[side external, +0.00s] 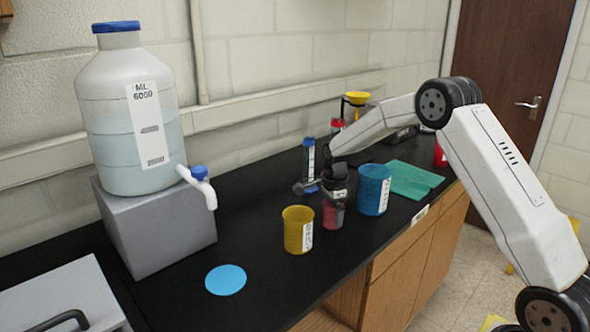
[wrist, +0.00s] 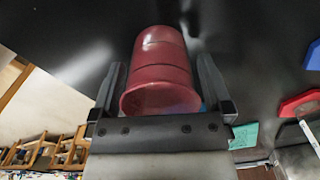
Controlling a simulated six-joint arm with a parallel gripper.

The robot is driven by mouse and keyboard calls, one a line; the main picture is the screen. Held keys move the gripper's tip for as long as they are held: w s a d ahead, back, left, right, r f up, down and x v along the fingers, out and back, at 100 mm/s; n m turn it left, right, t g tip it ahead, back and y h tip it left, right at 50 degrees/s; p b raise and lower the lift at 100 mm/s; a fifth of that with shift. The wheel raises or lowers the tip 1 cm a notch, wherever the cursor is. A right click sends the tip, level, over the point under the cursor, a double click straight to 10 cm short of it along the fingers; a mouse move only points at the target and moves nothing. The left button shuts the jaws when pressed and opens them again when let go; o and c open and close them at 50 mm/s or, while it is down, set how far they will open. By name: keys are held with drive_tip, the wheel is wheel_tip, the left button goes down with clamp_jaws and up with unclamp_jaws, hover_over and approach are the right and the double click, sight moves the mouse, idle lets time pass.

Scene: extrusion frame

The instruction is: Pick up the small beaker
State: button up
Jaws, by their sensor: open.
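The small beaker (side external: 333,218) is red and stands upright on the black bench, between a yellow beaker (side external: 298,229) and a larger blue beaker (side external: 373,190). My gripper (side external: 334,186) is right at the small beaker in the side view and hides its upper part. In the wrist view the red beaker (wrist: 163,65) lies between the two open fingers of my gripper (wrist: 159,68), one finger on each side. I cannot tell whether either finger touches it.
A large jug (side external: 130,115) with a tap stands on a grey block (side external: 165,230) at left. A flat blue disc (side external: 226,280) lies in front. A blue-capped tube (side external: 309,160) stands behind my gripper. A green cloth (side external: 412,178) lies to the right. The front bench edge is close.

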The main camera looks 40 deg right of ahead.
drive_tip(key=c, duration=1.2)
drive_tip(key=shift+r, duration=0.3)
drive_tip(key=shift+r, duration=1.3)
drive_tip(key=shift+s+a+r, duration=0.55)
drive_tip(key=shift+s+r, duration=1.1)
drive_tip(key=shift+s, duration=0.55)
drive_tip(key=shift+s+a+r, duration=0.5)
drive_tip(key=shift+s+r, duration=1.1)
drive_tip(key=shift+s, duration=0.65)
drive_tip(key=shift+s+a+r, duration=0.55)
drive_tip(key=shift+s+r, duration=1.1)
drive_tip(key=shift+s, duration=0.55)
drive_tip(key=shift+s, duration=0.15)
